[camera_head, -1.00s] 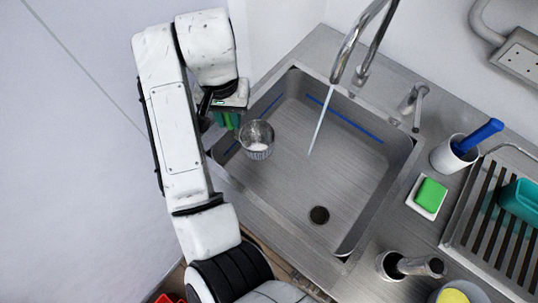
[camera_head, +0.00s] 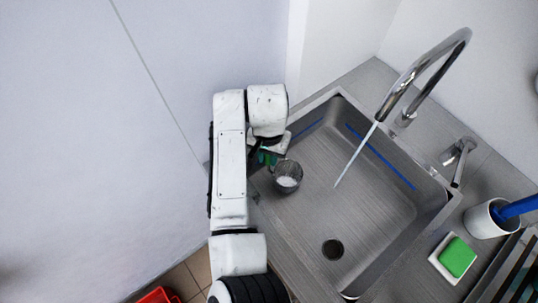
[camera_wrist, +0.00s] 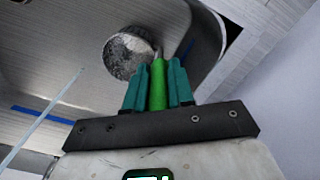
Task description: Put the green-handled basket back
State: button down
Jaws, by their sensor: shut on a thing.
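The small round metal basket (camera_head: 288,177) hangs over the left part of the sink basin (camera_head: 375,205), with pale contents inside. My gripper (camera_head: 268,158) is shut on its green handle, to the left of the basket bowl. In the wrist view, the bright green handle (camera_wrist: 158,85) stands between the two teal fingers of my gripper (camera_wrist: 158,88). The basket bowl (camera_wrist: 128,53) shows beyond the fingertips. Part of the handle is hidden by my wrist in the head view.
A thin water stream (camera_head: 356,155) falls from the curved tap (camera_head: 425,68) into the sink, right of the basket. A white cup with a blue handle (camera_head: 482,219) and a green sponge on a dish (camera_head: 457,256) stand on the right counter. A red container (camera_head: 158,296) is on the floor.

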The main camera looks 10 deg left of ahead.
jog(key=shift+f, duration=0.55)
jog(key=c, duration=1)
grip_release()
jog(key=shift+f, duration=0.1)
notch_tip(320, 180, up, 12)
jog(key=shift+r+b, duration=0.15)
jog(key=shift+b, duration=0.9)
